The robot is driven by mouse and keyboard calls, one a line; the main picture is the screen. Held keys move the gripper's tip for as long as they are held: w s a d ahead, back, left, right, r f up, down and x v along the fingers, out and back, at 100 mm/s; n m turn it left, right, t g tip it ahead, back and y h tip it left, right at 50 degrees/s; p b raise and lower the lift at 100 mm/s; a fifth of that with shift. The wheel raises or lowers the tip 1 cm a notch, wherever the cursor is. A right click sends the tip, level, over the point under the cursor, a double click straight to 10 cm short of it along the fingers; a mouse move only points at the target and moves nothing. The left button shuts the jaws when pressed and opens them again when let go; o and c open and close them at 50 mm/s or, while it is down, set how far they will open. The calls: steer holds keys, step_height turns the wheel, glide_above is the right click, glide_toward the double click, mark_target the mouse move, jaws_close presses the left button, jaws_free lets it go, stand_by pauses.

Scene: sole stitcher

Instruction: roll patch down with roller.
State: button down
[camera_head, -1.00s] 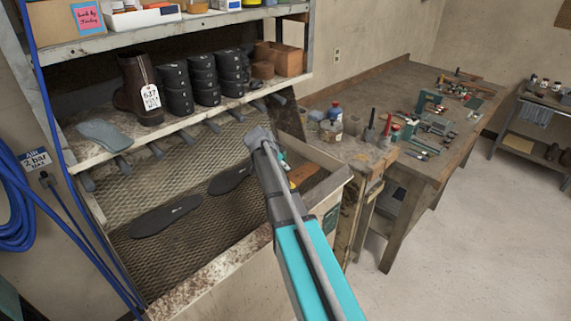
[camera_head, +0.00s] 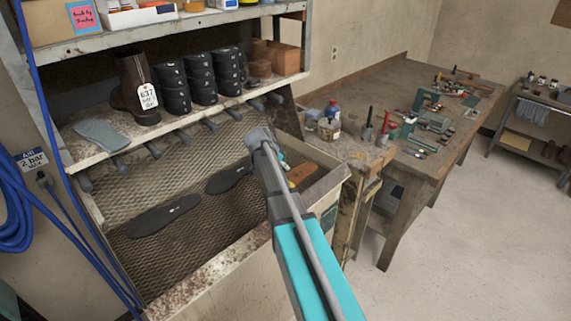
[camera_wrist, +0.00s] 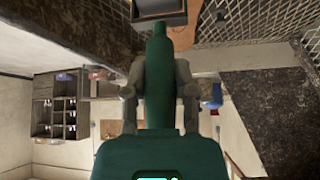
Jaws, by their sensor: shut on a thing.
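In the wrist view my gripper (camera_wrist: 158,88) is shut on a green handle-like tool (camera_wrist: 160,55), with one finger on each side. A dark grey-edged block (camera_wrist: 156,9) shows beyond its tip; I cannot tell whether it is the roller head or another thing. A brown piece with holes (camera_wrist: 200,14) lies just right of it. In the head view my arm hides most of the gripper, and a small teal part shows beside an orange-brown piece (camera_head: 302,174). Two dark soles (camera_head: 163,216) (camera_head: 231,177) lie on the mesh bench. I cannot make out the patch.
The bench's raised front edge (camera_head: 215,268) lies near my arm. A cluttered wooden workbench (camera_head: 385,90) stands right, with clear floor beside it.

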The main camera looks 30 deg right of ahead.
steer(key=shift+w, duration=0.2)
steer(key=shift+w+a, duration=0.2)
steer(key=shift+w, duration=0.15)
steer(key=shift+w+a, duration=0.2)
steer(key=shift+w, duration=0.3)
stand_by(0.9)
steer(key=shift+s+d, duration=0.1)
steer(key=shift+s, duration=0.2)
steer(key=shift+s+d, duration=0.1)
steer(key=shift+s, duration=0.3)
stand_by(0.7)
steer(key=shift+s+d, duration=0.2)
steer(key=shift+s, duration=0.15)
steer(key=shift+w, duration=0.15)
stand_by(0.5)
